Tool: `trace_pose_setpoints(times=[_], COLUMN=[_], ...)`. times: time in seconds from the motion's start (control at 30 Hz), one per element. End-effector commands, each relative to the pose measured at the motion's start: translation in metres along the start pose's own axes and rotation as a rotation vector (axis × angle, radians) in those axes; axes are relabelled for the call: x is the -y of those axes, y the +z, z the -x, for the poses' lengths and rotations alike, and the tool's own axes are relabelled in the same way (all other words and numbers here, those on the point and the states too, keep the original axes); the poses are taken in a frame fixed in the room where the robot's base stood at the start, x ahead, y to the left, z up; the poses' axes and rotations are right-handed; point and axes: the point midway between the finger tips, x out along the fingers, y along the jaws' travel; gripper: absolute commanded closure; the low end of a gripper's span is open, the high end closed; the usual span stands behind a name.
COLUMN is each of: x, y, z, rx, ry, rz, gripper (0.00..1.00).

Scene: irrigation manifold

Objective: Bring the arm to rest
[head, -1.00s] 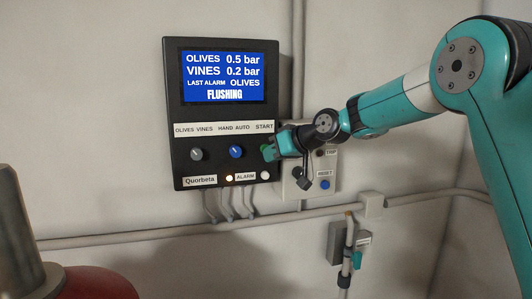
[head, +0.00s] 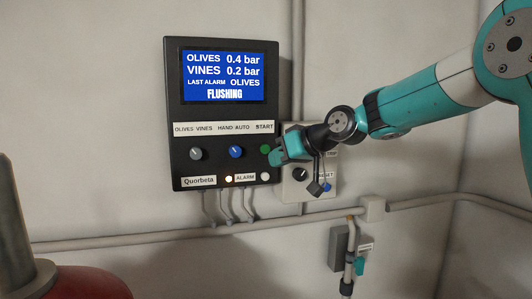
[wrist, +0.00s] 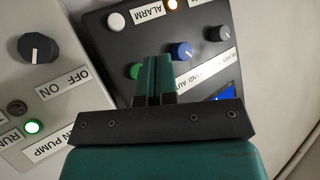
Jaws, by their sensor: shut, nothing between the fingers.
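My gripper (head: 274,158) is in front of the lower right of the black control panel (head: 230,55), beside the green START button (head: 265,149). In the wrist view its teal fingers (wrist: 153,80) are together with nothing between them. The green button (wrist: 136,71) shows just left of the fingertips there, partly hidden. Whether the fingers touch the panel cannot be told. My arm reaches in from the right. The blue screen reads OLIVES 0.4 bar, VINES 0.2 bar, LAST ALARM OLIVES, FLUSHING.
A grey pump box (head: 295,190) with a black knob (head: 300,174) and blue RESET button sits right of the panel, partly behind my wrist. Pipes (head: 150,239) run along the wall below. A valve (head: 360,265) hangs lower right. A red vessel (head: 85,284) stands lower left.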

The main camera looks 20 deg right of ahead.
Motion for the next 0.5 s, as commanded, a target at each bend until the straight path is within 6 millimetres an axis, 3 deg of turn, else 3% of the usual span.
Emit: trace_pose_setpoints(times=[0.37, 0.5], x=[0.000, 0.014], y=[0.000, 0.012], z=[0.000, 0.002], rx=[0.000, 0.037], ry=[0.000, -0.012], rz=[0.000, -0.001], gripper=[1.00, 1.00])
